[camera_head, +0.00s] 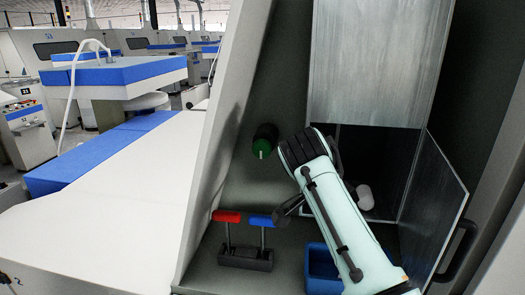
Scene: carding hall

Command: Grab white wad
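A small white rounded lump, which looks like the white wad (365,197), lies low in the dark opening of the grey cabinet, just right of my pale forearm. The forearm comes in from the lower right and crosses in front of the opening. Its black end is up and left of the wad, and the arm may hide part of the wad's surroundings. The fingers of my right gripper cannot be made out clearly, so I cannot tell whether they are open or shut. My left gripper is not in view.
A metal door (436,215) stands open at the right of the opening, below a metal panel (378,60). A red handle (227,216), a blue handle (261,220), a green knob (264,141) and a blue bin (318,265) are near the arm.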

